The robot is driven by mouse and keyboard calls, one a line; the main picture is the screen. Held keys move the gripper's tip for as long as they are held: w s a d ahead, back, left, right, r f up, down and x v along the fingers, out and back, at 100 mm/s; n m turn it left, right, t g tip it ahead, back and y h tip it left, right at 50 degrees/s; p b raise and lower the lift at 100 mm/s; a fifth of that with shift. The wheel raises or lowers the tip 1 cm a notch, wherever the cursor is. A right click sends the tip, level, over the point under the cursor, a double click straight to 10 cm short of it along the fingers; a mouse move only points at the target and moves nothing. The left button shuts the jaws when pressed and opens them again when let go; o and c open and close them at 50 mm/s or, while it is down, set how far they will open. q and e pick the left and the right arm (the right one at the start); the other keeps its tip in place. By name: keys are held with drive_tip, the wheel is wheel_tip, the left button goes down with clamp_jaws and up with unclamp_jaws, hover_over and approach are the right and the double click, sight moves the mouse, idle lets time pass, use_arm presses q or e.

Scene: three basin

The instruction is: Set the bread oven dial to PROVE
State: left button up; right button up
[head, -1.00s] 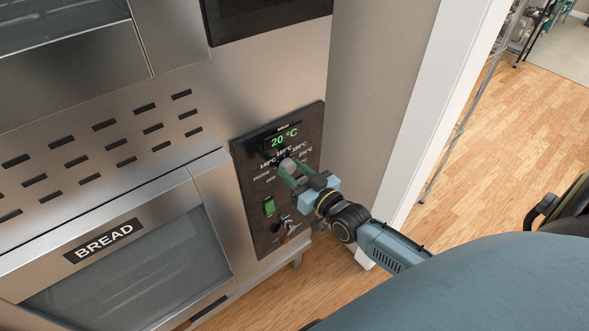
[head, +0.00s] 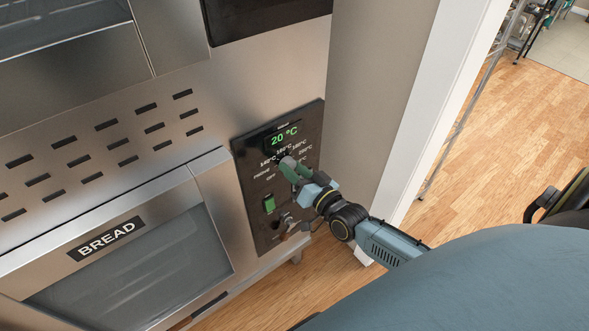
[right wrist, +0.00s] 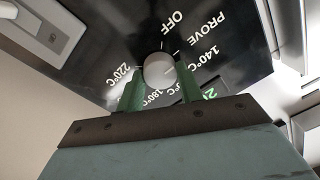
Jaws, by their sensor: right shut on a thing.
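The bread oven's dial is a round pale grey knob (right wrist: 160,70) on a black control panel (head: 247,165); in the head view the knob (head: 288,163) is partly covered by my fingers. My right gripper (head: 291,169) is shut on the dial, with one green finger on each side of it in the right wrist view (right wrist: 160,86). OFF, PROVE, 140°C and 220°C are printed around the knob in that view. I cannot tell surely which label its mark faces. My left gripper is not in view.
A green display (head: 284,136) reads 20 °C above the dial. A green switch (head: 269,204) sits below it. The oven door (head: 130,270) with the BREAD label is at the left.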

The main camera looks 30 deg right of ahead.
drive_tip(key=o, duration=0.8)
drive_tip(key=shift+o, duration=1)
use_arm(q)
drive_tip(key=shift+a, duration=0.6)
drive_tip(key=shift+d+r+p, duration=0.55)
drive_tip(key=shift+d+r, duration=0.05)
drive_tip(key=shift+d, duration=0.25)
use_arm(e)
drive_tip(key=s+d, duration=0.1)
drive_tip(key=s, duration=1.2)
drive_tip(key=shift+s+d+f, duration=0.15)
drive_tip(key=shift+d+f, duration=0.1)
